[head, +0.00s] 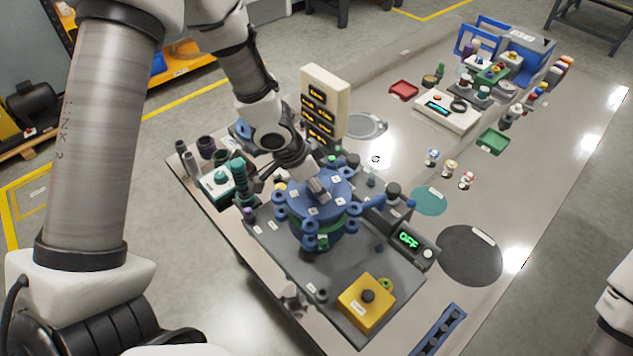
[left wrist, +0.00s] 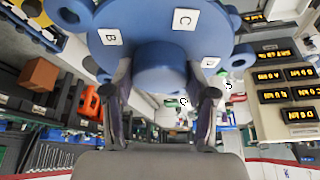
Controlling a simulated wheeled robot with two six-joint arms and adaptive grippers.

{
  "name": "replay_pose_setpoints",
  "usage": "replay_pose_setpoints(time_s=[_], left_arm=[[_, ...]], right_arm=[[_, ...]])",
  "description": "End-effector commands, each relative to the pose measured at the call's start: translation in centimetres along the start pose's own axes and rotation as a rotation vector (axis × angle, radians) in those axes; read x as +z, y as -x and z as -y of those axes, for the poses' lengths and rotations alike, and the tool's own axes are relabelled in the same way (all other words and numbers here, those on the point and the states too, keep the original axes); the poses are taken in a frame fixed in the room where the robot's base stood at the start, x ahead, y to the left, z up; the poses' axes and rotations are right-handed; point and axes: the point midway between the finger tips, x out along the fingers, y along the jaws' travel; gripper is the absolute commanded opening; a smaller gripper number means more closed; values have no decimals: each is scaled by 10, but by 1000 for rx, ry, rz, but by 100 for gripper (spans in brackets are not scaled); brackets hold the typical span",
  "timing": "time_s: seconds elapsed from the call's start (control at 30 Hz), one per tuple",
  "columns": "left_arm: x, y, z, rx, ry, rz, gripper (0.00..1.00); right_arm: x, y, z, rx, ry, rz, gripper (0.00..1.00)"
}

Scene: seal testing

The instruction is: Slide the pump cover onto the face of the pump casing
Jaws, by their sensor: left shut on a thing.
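The blue pump cover (head: 335,187) is a round disc with lettered white tags. In the left wrist view the cover (left wrist: 205,40) fills the top, and my left gripper (left wrist: 160,75) has its fingers on either side of the cover's central boss. In the head view my left gripper (head: 313,180) reaches down to the cover from the upper left. The blue pump casing (head: 315,238) stands below the cover, with a green ring (head: 328,226) showing between them. I cannot tell whether the cover touches the casing face. My right gripper is not in view.
A grey base plate (head: 285,275) carries a yellow button box (head: 367,302) in front and a display reading OFF (head: 410,240) at right. A panel with several readouts (head: 325,100) stands behind. A black disc (head: 470,255) and a teal disc (head: 428,201) lie on the table to the right.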

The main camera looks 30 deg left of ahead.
Motion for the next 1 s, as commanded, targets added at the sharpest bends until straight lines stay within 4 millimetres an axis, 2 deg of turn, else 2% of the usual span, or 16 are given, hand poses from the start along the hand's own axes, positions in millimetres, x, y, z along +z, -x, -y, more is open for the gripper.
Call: replay_pose_setpoints(time_s=[0.23,0.53,1.0], left_arm=[[0,-1,0,-1,0,-2,0],[6,-16,0,0,0,-1,0],[7,-18,0,0,0,-2,0]], right_arm=[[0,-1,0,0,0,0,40],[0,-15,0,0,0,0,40],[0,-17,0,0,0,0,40]])
